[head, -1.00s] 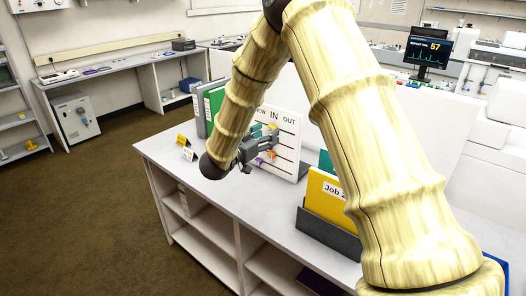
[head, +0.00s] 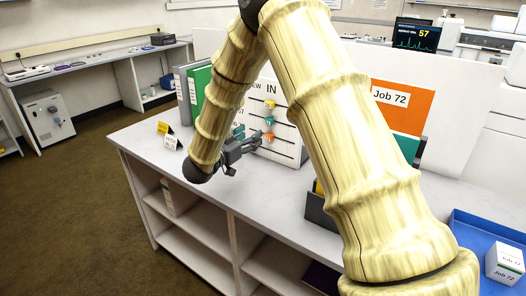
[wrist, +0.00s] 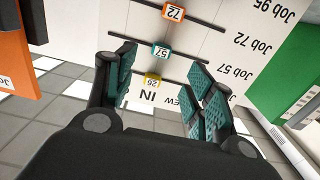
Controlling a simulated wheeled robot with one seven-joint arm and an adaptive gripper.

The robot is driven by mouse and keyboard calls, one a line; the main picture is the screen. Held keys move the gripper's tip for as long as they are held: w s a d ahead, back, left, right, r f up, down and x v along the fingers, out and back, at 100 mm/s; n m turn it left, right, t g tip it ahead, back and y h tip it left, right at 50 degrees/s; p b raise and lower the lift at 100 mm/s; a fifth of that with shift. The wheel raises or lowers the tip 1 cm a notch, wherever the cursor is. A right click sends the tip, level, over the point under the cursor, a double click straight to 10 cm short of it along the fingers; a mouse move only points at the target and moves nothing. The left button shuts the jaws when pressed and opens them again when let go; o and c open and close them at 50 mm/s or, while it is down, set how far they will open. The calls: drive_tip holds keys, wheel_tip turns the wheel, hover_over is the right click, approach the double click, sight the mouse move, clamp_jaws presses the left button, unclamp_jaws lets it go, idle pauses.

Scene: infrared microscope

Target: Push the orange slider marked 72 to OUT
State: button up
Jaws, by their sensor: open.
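The orange slider marked 72 (wrist: 173,12) is on a rail of the white board (head: 287,152), in the IN column. It also shows in the head view (head: 268,138), close to my gripper's fingertips. The wrist view is upside down; there the teal slider 57 (wrist: 161,51) and yellow slider 26 (wrist: 152,79) sit in the same column. My gripper (wrist: 160,85) is open, its fingers spread in front of the board with nothing held between them. I cannot tell whether a finger touches a slider. My arm hides the OUT label in the head view.
Green and grey binders (head: 198,88) stand left of the board. An orange Job 72 folder (head: 412,118) is at the right. Small yellow and white cards (head: 166,129) stand on the counter (head: 147,143). A blue tray (head: 468,232) is front right.

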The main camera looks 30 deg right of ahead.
drive_tip(key=b, duration=0.4)
approach(267, 137)
drive_tip(key=p+x, duration=0.2)
drive_tip(key=x, duration=0.7)
clamp_jaws()
drive_tip(key=shift+s+a, duration=0.1)
